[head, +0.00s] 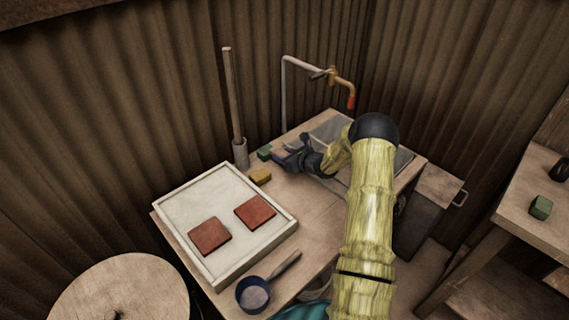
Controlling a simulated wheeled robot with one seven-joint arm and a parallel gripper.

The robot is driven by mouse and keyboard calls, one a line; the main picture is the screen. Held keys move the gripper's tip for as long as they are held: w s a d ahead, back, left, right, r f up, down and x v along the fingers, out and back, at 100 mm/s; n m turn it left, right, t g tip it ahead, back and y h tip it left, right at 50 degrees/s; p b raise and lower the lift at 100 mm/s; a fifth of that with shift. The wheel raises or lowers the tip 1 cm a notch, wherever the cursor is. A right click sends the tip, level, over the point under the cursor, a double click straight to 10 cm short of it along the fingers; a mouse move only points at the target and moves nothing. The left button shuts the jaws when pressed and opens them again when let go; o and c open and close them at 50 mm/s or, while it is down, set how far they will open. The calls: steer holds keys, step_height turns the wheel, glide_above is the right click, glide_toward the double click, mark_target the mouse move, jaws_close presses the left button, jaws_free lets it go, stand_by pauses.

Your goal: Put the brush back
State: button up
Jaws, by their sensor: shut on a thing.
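My gripper (281,160) is a dark shape over the back part of the wooden workbench, pointing left. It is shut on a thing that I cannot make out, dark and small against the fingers. I cannot clearly pick out a brush. A small green block (264,153) lies just left of the fingertips. A yellow block (260,176) lies in front of it, close to the tray's back right edge. A tall wooden stick (231,95) stands upright in a grey cylindrical holder (241,155) left of my gripper.
A pale tray (180,208) holds two red tiles (210,236) at the bench's left. A dark blue round pan with a handle (253,294) sits at the front edge. A tap (333,76) rises behind a basin (330,131). A side table (515,200) stands right.

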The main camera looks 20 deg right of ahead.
steer(key=shift+f, duration=1.9)
steer(key=o, duration=1)
steer(key=v, duration=1.2)
steer(key=shift+b, duration=0.3)
